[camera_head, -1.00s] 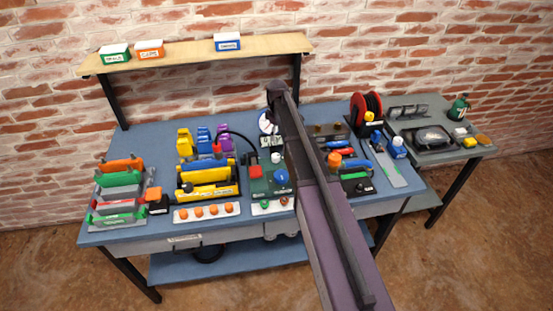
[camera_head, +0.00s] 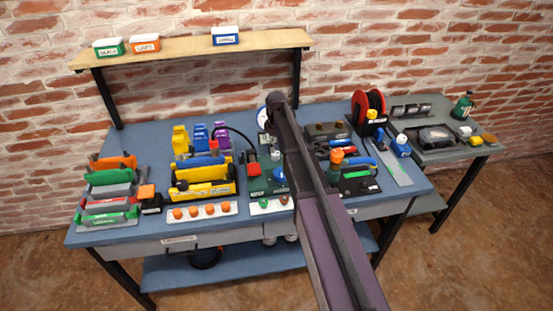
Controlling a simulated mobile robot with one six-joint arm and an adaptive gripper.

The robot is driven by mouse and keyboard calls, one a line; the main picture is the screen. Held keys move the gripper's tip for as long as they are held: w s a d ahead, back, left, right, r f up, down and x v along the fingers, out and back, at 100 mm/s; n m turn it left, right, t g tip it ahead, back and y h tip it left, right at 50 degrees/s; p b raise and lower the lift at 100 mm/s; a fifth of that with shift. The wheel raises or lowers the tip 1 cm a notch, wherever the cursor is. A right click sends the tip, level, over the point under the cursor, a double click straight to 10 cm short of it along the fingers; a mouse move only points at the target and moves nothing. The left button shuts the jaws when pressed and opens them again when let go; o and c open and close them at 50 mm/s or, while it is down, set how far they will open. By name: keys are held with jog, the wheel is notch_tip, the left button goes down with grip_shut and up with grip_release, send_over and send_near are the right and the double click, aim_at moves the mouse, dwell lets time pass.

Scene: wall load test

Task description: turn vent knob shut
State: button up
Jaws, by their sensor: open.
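No vent knob can be told for sure by its label. A green box (camera_head: 257,186) on the blue bench carries a blue round knob (camera_head: 279,178) and a red block-shaped part (camera_head: 253,169). My arm passes close along the right side of this box and hides part of it. My gripper (camera_head: 266,118) is a small dark shape at the far end of my arm, above the back of the bench behind the green box. It is open and apart from the blue knob; its fingertips are hard to make out.
Yellow holders (camera_head: 203,181) and a strip of orange knobs (camera_head: 201,210) stand left of the green box. A black box (camera_head: 357,186) and a red reel (camera_head: 369,105) stand to the right. A wooden shelf (camera_head: 180,50) spans the back. Bare bench shows at the back left.

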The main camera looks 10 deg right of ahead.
aim_at(276, 153)
jog(key=shift+f+b, duration=2.25)
jog(key=shift+f, duration=0.25)
jog(key=shift+c, duration=0.3)
jog(key=shift+s, duration=0.1)
jog(key=c, duration=1.1)
